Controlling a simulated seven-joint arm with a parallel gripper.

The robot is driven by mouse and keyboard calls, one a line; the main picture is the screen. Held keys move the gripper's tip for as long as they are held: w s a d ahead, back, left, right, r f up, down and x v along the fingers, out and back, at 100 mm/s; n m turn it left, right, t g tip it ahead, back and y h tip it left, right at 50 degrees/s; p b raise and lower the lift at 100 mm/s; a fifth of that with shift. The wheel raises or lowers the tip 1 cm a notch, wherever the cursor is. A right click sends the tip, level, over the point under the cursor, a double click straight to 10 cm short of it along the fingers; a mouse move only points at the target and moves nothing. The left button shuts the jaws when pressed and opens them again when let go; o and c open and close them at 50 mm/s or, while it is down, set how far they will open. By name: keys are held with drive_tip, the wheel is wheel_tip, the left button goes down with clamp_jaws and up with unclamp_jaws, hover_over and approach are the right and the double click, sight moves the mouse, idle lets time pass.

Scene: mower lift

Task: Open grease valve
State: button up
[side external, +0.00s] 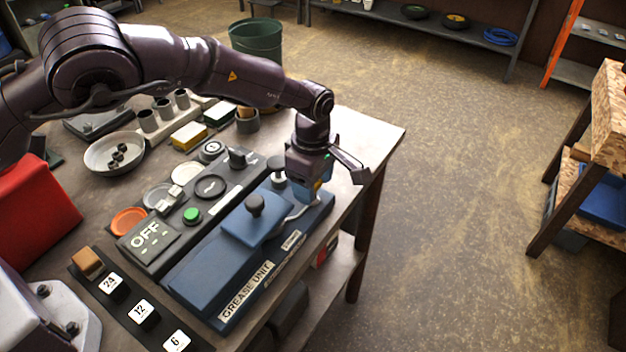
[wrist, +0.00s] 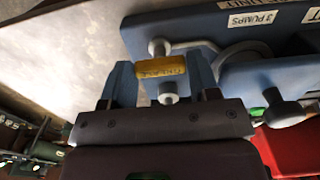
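The blue grease unit (side external: 225,270), with a printed label and a dark knob on its lid, sits near the table's front edge in the side view. My gripper (side external: 305,190) points down at its far right end. In the wrist view, a yellow labelled handle (wrist: 162,67), apparently the grease valve's, sits on a grey metal fitting. My gripper's two blue-grey fingers (wrist: 160,75) stand open on either side of it, with a gap visible at the left finger. The right finger is close to the handle; contact cannot be told. The side view mostly hides the valve behind my gripper.
A control panel (side external: 158,240) with an OFF display and a green button lies behind the unit. Numbered blocks (side external: 144,311) stand at the front left. A metal bowl (side external: 113,153) is farther back. Open floor lies right of the table.

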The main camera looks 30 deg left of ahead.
drive_tip(key=o, duration=0.4)
drive_tip(key=shift+c, duration=0.2)
wheel_tip(320, 180, up, 13)
idle(0.6)
